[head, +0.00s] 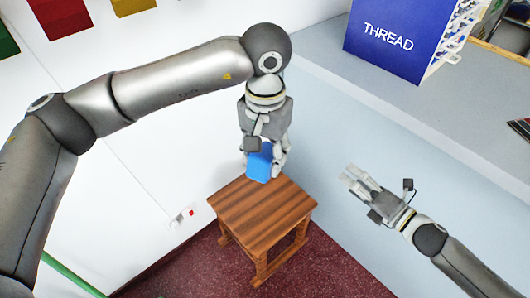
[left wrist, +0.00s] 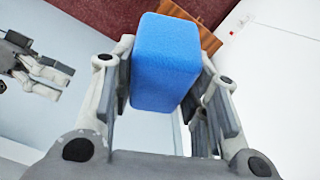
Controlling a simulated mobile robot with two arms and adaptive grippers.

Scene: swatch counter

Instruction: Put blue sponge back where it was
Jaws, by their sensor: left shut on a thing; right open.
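The blue sponge (head: 259,164) is a small block held in my left gripper (head: 264,158), over the small wooden stool (head: 262,212). In the left wrist view the sponge (left wrist: 167,62) sits between the two fingers of the left gripper (left wrist: 166,90), which are shut on it. In the head view the sponge overlaps the far part of the stool top; I cannot tell the exact gap below it. The stool top is otherwise bare. My right gripper (head: 362,184) is open and empty, to the right of the stool.
A grey counter (head: 400,110) runs along the right, with a blue THREAD box (head: 392,42) on it. A white wall with coloured swatches stands behind the left arm. A socket (head: 181,217) is low on the wall. Dark red carpet (head: 330,270) surrounds the stool.

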